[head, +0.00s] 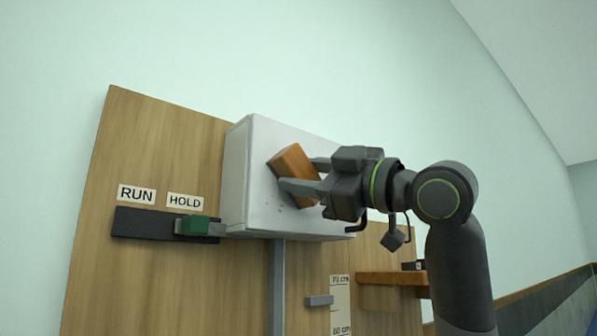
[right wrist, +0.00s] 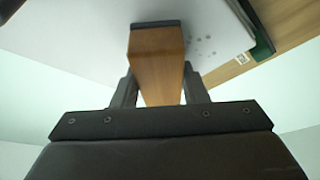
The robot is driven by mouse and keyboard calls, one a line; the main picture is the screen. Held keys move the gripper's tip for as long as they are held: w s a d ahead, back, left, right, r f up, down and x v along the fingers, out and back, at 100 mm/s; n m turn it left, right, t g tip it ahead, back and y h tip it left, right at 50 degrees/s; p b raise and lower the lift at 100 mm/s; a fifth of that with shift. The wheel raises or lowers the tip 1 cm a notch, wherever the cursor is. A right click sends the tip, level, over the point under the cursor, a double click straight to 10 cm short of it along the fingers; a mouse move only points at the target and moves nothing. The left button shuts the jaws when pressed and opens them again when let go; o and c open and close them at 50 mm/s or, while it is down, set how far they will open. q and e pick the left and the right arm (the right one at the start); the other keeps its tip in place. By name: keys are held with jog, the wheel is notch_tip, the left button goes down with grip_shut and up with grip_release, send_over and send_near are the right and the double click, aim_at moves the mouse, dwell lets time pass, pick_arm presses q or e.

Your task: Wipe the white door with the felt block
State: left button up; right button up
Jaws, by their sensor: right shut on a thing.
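The white door (head: 255,205) is the front of a white box mounted on a wooden panel. Several small dark specks show on it below the block, and they also show in the right wrist view (right wrist: 203,44). The felt block (head: 294,172) is an orange-brown wooden block, tilted in front of the door. In the right wrist view the block (right wrist: 157,70) has a dark layer at its far end, against or very near the white face; I cannot tell if it touches. My right gripper (head: 303,176) is shut on the block. My left gripper is not in view.
Left of the box, a green slider (head: 194,225) sits on a dark track by RUN and HOLD labels, on the HOLD side. A grey post (head: 276,285) runs below the box. A marked scale (head: 340,302) and a wooden shelf (head: 385,278) are lower right.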

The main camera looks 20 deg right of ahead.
jog(key=w+d, duration=0.2)
jog(key=d, duration=0.5)
jog(key=shift+w, duration=0.3)
jog(key=shift+a+f, duration=0.1)
jog(key=shift+s, duration=0.1)
jog(key=s, duration=0.1)
jog(key=s+d+b, duration=0.1)
jog(key=s, duration=0.1)
jog(key=s+d, duration=0.1)
jog(key=s, duration=0.1)
jog(key=shift+s, duration=0.2)
dwell(0.4)
